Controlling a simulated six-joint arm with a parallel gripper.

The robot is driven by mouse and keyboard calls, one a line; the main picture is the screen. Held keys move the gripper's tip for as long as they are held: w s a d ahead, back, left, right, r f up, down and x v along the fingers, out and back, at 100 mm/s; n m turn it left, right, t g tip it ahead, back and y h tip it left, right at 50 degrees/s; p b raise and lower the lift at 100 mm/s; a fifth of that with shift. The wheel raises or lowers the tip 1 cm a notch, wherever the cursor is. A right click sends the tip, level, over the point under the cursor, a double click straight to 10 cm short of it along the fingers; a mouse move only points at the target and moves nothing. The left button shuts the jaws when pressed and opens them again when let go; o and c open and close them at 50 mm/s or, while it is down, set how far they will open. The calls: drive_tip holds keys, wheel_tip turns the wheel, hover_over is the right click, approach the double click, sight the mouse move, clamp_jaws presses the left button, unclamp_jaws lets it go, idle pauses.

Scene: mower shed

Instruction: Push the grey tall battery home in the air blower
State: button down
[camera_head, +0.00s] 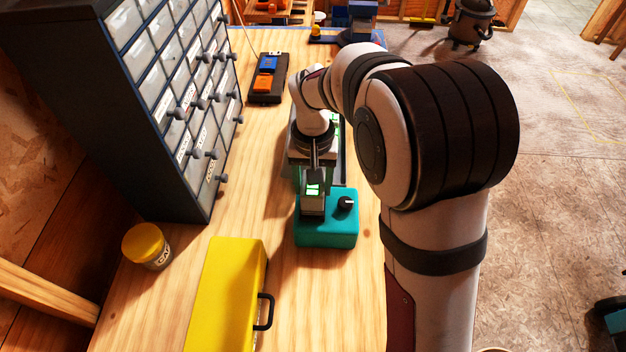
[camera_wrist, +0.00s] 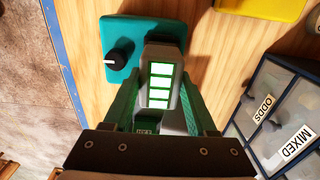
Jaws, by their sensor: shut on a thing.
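The air blower (camera_head: 335,234) is a teal box with a black knob, standing on the wooden bench in the head view; it also shows at the upper left in the wrist view (camera_wrist: 158,32). The grey tall battery (camera_head: 313,206) stands at the blower's left rear part, with a lit green display facing up; it also shows in the wrist view (camera_wrist: 162,55). My gripper (camera_head: 313,186) is shut on the battery, its green fingers on either side of it in the wrist view (camera_wrist: 160,84). The battery's lower end is hidden, so I cannot tell how deep it sits.
A yellow case (camera_head: 225,295) with a black handle lies in front of the blower. A yellow-lidded jar (camera_head: 147,246) and a drawer cabinet (camera_head: 170,85) stand left. A dark rack (camera_head: 266,96) with blue and orange blocks lies farther back. Bare bench lies between cabinet and blower.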

drive_tip(key=shift+c, duration=0.6)
unclamp_jaws()
wheel_tip(320, 180, up, 16)
drive_tip(key=s+d+f+m, duration=0.2)
drive_tip(key=s+d, duration=0.1)
drive_tip(key=s, duration=0.5)
drive_tip(key=s+d+f+m+y, duration=0.1)
drive_tip(key=s+d+f, duration=0.2)
drive_tip(key=s, duration=0.5)
drive_tip(key=s+d+f+m, duration=0.2)
drive_tip(key=s+d+f, duration=0.1)
drive_tip(key=s, duration=0.6)
drive_tip(key=shift+f+m+y, duration=0.15)
drive_tip(key=shift+m+y, duration=0.15)
drive_tip(key=shift+y, duration=0.1)
